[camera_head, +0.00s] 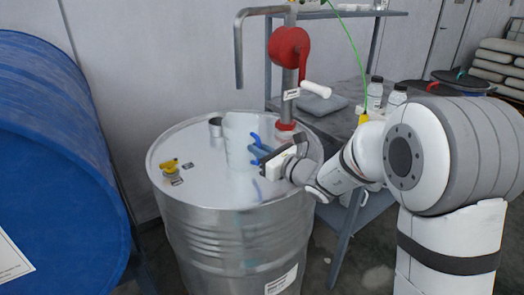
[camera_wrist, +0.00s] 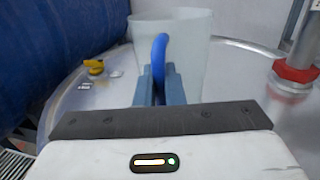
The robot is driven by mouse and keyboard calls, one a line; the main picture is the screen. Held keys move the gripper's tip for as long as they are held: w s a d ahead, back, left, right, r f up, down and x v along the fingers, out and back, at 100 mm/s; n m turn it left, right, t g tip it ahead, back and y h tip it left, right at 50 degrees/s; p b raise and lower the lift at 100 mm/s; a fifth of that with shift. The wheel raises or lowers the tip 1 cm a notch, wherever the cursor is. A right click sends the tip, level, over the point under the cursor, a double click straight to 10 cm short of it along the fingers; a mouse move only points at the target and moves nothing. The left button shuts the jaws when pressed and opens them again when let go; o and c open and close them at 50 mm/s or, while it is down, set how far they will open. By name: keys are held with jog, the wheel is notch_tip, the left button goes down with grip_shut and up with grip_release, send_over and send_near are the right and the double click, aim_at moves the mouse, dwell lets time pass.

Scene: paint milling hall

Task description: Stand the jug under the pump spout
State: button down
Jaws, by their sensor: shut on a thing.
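A translucent white jug (camera_head: 240,140) with a blue handle is upright over the top of a steel drum (camera_head: 220,190). My gripper (camera_head: 262,153) comes from the right and is shut on the jug's blue handle. In the wrist view the handle (camera_wrist: 160,55) stands between the blue fingers, with the jug (camera_wrist: 190,40) behind. I cannot tell whether the jug's base touches the lid. The pump (camera_head: 289,55) has a red body and white crank. Its grey spout (camera_head: 238,50) bends down at the left, its open end above the jug.
A big blue drum (camera_head: 60,150) lies at the left. A bench (camera_head: 345,120) with white bottles (camera_head: 375,92) stands behind right.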

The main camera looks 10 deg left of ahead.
jog(key=shift+f, duration=0.1)
jog(key=c, duration=1.5)
grip_release()
